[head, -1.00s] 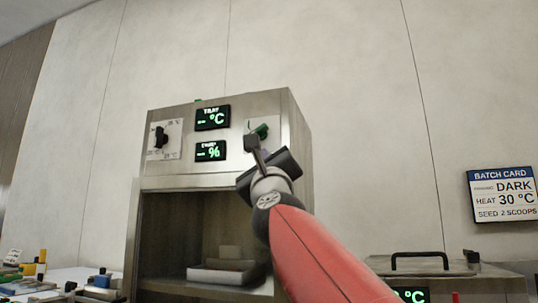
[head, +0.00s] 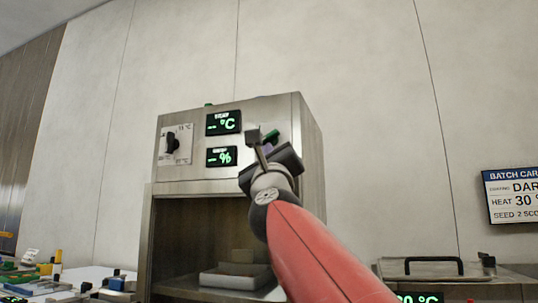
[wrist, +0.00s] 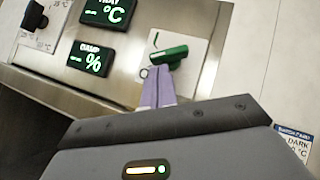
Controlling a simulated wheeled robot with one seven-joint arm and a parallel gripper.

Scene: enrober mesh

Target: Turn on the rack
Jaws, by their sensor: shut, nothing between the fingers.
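The rack is a steel cabinet (head: 226,181) with an open bay below its control panel. On the panel's right is a green switch handle (wrist: 170,55) on a white plate, partly hidden behind my gripper in the head view (head: 271,136). In the wrist view the handle lies tilted across the plate, its right end higher. My gripper (wrist: 155,72) is shut and empty, its fingertips at the lower left end of the handle; I cannot tell whether they touch it. The panel's two displays, temperature (head: 223,122) and percent (head: 221,156), are lit and show dashes.
A black knob (head: 173,144) is on the panel's left. A pale tray (head: 236,277) sits in the bay. A batch card (head: 515,196) hangs on the right wall. A lid with a black handle (head: 434,263) is at lower right. Small coloured items lie on the left bench.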

